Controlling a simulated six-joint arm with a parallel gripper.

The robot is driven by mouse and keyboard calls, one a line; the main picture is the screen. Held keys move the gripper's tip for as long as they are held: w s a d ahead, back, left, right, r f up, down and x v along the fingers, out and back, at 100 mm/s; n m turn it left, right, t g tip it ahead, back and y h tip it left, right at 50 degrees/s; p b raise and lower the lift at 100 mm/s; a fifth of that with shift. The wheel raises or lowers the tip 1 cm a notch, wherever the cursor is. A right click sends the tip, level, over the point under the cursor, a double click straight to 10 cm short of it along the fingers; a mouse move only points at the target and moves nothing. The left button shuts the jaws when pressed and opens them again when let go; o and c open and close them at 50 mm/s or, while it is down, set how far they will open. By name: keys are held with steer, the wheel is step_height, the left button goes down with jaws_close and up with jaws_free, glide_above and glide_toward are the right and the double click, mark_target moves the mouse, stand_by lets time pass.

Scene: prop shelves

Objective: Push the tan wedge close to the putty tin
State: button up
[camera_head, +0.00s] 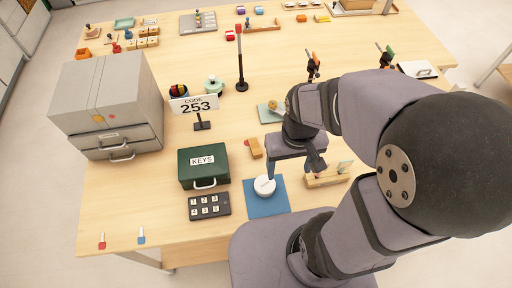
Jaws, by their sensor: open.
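A small tan-orange block (255,147), which looks like the tan wedge, lies on the table just right of the green box. A white round tin (264,186), which looks like the putty tin, sits on a blue mat (267,206), nearer the front than the wedge. My gripper (296,174) is open, with its fingers spread. Its left finger is beside the tin in the picture; I cannot tell whether they touch. The wedge is left of the gripper, apart from it. My arm hides part of the table on the right.
A green KEYS box (204,180) and dark keypad (209,206) stand left of the mat. A wooden holder (327,179) is right of the gripper. Behind are a "253" sign (194,105), teal pot (214,86) and green-grey pad (270,115). Grey drawers (106,100) stand left.

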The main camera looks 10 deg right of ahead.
steer(key=c, duration=0.4)
steer(key=shift+w+f+b, duration=0.15)
steer(key=shift+w+b, duration=0.15)
steer(key=shift+w, duration=0.1)
steer(key=c, duration=0.5)
steer(key=shift+t, duration=0.7)
steer(key=w+b, duration=0.1)
steer(key=w, duration=0.1)
steer(key=w+a+f+b, duration=0.1)
steer(key=w+b, duration=0.1)
steer(key=w, duration=0.1)
steer(key=w+f+b, duration=0.1)
steer(key=w, duration=0.2)
steer(key=shift+a+f, duration=0.15)
steer(key=shift+a, duration=0.1)
jaws_close()
steer(key=w+a+f+t+b, duration=0.1)
steer(key=w+a+b, duration=0.1)
steer(key=w, duration=0.5)
steer(key=w+a+t+b, duration=0.1)
steer(key=w+a+b, duration=0.1)
steer(key=w, duration=0.5)
steer(key=shift+a+f+n+b, duration=0.2)
steer(key=shift+f+n+b, duration=0.2)
steer(key=shift+b, duration=0.3)
